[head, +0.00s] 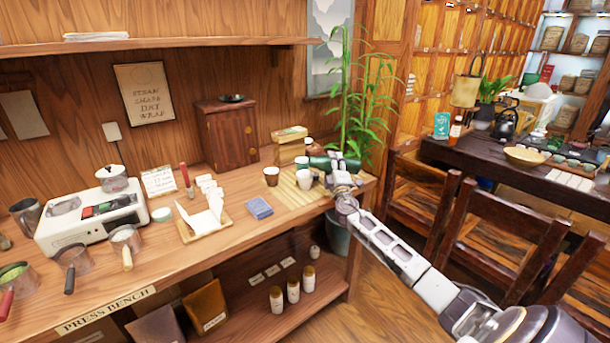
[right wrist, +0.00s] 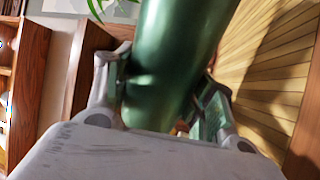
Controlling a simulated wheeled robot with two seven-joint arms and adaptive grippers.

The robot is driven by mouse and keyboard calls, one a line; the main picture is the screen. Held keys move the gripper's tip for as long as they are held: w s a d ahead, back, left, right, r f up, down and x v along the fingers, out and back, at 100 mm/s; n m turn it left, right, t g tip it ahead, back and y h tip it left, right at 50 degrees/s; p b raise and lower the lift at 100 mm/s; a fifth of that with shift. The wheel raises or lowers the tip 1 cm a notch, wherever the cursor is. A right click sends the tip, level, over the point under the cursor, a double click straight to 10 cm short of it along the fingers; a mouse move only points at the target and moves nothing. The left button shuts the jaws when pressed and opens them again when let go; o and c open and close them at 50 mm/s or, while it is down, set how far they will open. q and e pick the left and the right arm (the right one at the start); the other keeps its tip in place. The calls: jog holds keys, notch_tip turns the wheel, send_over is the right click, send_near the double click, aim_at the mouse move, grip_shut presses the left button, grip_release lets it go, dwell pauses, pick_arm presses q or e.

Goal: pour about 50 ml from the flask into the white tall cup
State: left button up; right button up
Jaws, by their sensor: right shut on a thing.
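The dark green flask (head: 319,162) lies nearly level in the head view, held above the slatted bamboo mat (head: 322,193) at the bench's right end. My right gripper (head: 343,171) is shut on it, and the green body (right wrist: 175,60) fills the space between the fingers in the right wrist view. The flask's left end is close to a white cup (head: 302,161); I cannot tell if they touch. Another white cup (head: 304,178), dark inside, stands just in front. I cannot tell which is the tall one. No stream of liquid shows. My left gripper is not in view.
A brown cup (head: 271,176) stands left of the white cups. A brown bottle (head: 312,145) and stacked boxes (head: 290,145) stand behind the flask. A blue packet (head: 258,208) lies to the left. A bamboo plant (head: 365,100) rises behind my gripper.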

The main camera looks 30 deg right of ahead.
jog(key=shift+d, duration=0.2)
jog(key=shift+s+a+r+n, duration=0.1)
jog(key=shift+r+n, duration=0.15)
jog(key=shift+n, duration=0.05)
jog(key=shift+d+f, duration=0.1)
jog(key=shift+d, duration=0.2)
jog(key=shift+a+r, duration=0.15)
jog(key=shift+r, duration=0.1)
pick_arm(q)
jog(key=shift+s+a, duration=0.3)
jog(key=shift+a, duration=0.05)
pick_arm(e)
jog(key=shift+n, duration=0.3)
jog(key=shift+s, duration=0.1)
